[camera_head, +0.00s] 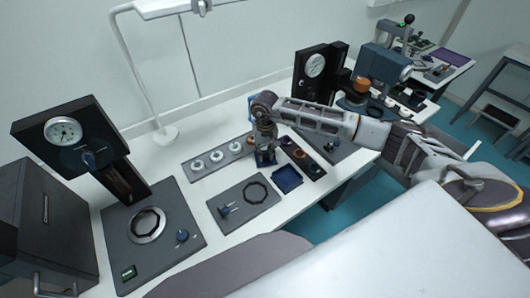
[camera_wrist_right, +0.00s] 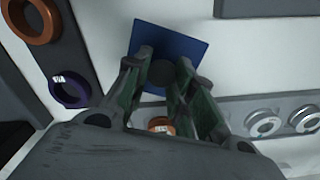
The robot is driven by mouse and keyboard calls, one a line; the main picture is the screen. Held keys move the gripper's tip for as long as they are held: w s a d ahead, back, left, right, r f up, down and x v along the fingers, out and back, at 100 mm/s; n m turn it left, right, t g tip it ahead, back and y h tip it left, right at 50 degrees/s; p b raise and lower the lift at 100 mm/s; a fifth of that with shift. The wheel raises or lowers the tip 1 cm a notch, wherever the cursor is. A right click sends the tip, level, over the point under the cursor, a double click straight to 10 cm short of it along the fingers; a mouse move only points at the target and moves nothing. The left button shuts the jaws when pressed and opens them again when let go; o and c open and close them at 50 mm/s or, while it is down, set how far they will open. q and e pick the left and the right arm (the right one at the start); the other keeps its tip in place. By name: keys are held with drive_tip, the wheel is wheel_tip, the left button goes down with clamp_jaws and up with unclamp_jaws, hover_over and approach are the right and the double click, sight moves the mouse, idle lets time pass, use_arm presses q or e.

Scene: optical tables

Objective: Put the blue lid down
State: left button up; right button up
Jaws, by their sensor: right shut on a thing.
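My right gripper (camera_head: 265,152) points down over the white table, near the right end of the panel of silver rings. In the wrist view its two fingers (camera_wrist_right: 163,76) are shut on the dark round knob of the blue lid. The lid (camera_wrist_right: 172,42) is a flat blue square beyond the fingertips. In the head view the fingers hide most of the grip, and I cannot tell how high the lid is. A dark blue square tray (camera_head: 287,179) lies just in front and to the right of the gripper. My left gripper is not in view.
A grey mat (camera_head: 228,199) with an octagonal ring lies in front. The silver-ring panel (camera_head: 204,165) is left of the gripper, and a dark panel with rings (camera_head: 314,170) is right. A dial-gauge stand (camera_head: 62,130) stands far left. Bare white table shows between them.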

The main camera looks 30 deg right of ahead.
sight(265, 153)
drive_tip(key=shift+f, duration=0.25)
drive_tip(key=shift+f, duration=0.15)
drive_tip(key=o, duration=1)
drive_tip(key=shift+r, duration=0.35)
wheel_tip(265, 153, up, 12)
drive_tip(key=shift+f+b, duration=0.2)
drive_tip(key=shift+b, duration=0.55)
